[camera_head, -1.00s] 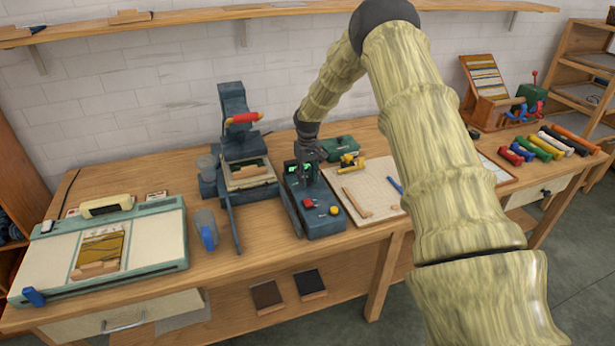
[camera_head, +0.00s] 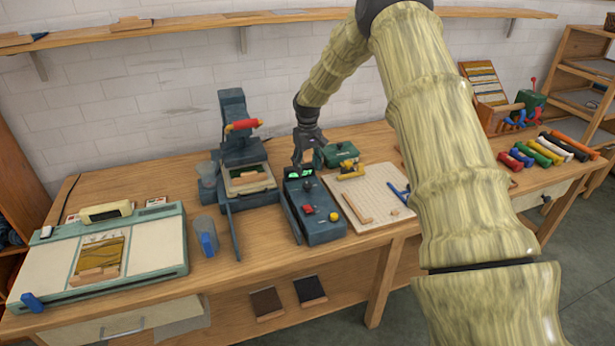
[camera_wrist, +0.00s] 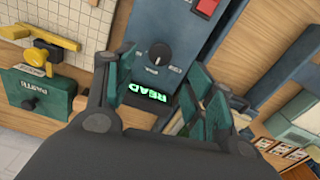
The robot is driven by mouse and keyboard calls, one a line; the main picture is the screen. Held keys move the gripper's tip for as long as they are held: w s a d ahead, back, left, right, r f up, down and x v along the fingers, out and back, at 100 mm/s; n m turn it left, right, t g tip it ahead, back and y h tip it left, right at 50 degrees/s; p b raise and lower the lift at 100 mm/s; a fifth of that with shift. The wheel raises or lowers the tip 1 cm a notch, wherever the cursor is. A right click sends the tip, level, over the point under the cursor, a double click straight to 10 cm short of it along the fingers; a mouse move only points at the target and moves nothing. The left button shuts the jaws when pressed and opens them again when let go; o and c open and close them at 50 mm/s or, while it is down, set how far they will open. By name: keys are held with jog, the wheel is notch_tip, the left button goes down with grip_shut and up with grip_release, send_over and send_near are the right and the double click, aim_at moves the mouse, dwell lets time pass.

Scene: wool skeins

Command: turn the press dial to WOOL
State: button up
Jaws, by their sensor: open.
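The press dial is a small dark knob with a white pointer mark (camera_wrist: 159,53) on the blue-grey control box (camera_wrist: 170,20). In the wrist view its mark points towards the box's upper end in the picture; the small lettering around it is not clear. A green-lit display (camera_wrist: 148,91) beside it seems to start with "READ". In the head view the control box (camera_head: 318,224) stands right of the press (camera_head: 240,150). My gripper (camera_head: 309,163) is open and empty above the box's back end. In the wrist view its fingers (camera_wrist: 164,68) are apart, either side of the display, not touching the dial.
A green box labelled PASTE (camera_head: 340,154) and a pale grid board (camera_head: 375,207) with yellow tools lie close on the right. A lever (camera_head: 235,232) stands left.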

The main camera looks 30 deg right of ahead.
notch_tip(320, 180, up, 5)
jog(key=shift+f, duration=0.1)
dwell(0.7)
